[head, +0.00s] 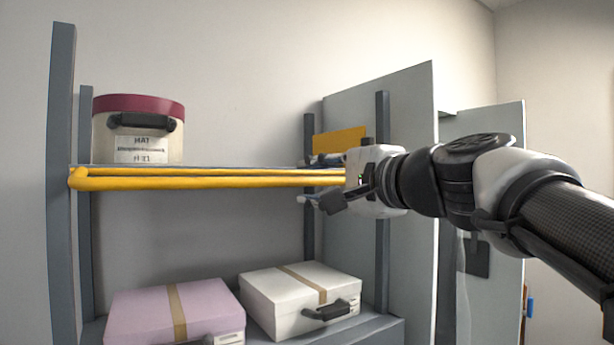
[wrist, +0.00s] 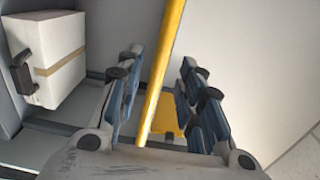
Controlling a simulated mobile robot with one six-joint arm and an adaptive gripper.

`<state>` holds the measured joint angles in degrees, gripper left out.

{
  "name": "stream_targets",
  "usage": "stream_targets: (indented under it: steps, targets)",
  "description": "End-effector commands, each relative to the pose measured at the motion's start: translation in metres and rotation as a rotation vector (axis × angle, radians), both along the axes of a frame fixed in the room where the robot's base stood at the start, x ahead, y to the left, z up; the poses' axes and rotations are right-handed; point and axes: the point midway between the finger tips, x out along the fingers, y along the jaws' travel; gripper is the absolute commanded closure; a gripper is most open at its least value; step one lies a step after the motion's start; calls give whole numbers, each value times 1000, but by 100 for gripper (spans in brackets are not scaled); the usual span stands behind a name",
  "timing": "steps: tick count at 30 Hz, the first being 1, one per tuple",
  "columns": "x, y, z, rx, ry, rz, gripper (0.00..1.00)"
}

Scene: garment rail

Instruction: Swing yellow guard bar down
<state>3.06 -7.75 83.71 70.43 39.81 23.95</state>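The yellow guard bar (head: 190,180) runs level along the front of the upper shelf in the head view, with a bent end at the left post. My gripper (head: 318,180) is at the bar's right part, one finger above it and one below. In the wrist view the bar (wrist: 167,70) passes between the two open fingers of my gripper (wrist: 163,85), with a visible gap on each side. The bar's right end is hidden behind my gripper in the head view.
A round hat box (head: 137,130) stands on the upper shelf's left. A pink case (head: 175,312) and a white case (head: 300,300) lie on the lower shelf. A yellow plate (head: 340,141) is behind my gripper. Grey posts (head: 62,190) and a panel (head: 410,95) flank the shelves.

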Motion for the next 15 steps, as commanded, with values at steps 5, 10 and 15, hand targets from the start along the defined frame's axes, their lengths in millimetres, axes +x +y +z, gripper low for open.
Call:
stream_targets:
  steps: [5, 10, 15]
  targets:
    - [29, 21, 0, -1, 2, 4, 66]
    - [46, 32, 0, -1, -1, 1, 66]
    - [52, 36, -1, -1, -1, 0, 66]
